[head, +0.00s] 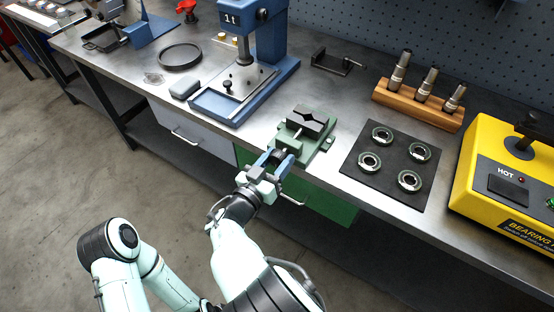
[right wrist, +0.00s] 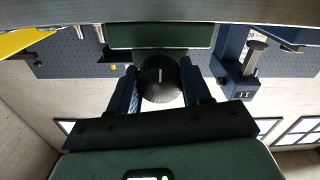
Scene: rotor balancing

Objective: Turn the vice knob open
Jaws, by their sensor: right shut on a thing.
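The green vice (head: 320,146) with dark jaws stands at the front edge of the bench in the head view. My right gripper (head: 274,158) reaches its front end from below, and its fingers hide the knob there. In the right wrist view the round, black, ribbed vice knob (right wrist: 161,80) sits between the two fingers of my right gripper (right wrist: 160,92). The gripper is shut on the knob. A pale line on the knob's face stands about upright in that view. My left gripper is not in view.
A blue press (head: 262,65) stands left of the vice. A black mat (head: 388,161) with several bearing rings lies to the right, before a wooden block (head: 418,104) with metal cylinders. A yellow bearing heater (head: 490,150) is at far right. Drawers are below the bench edge.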

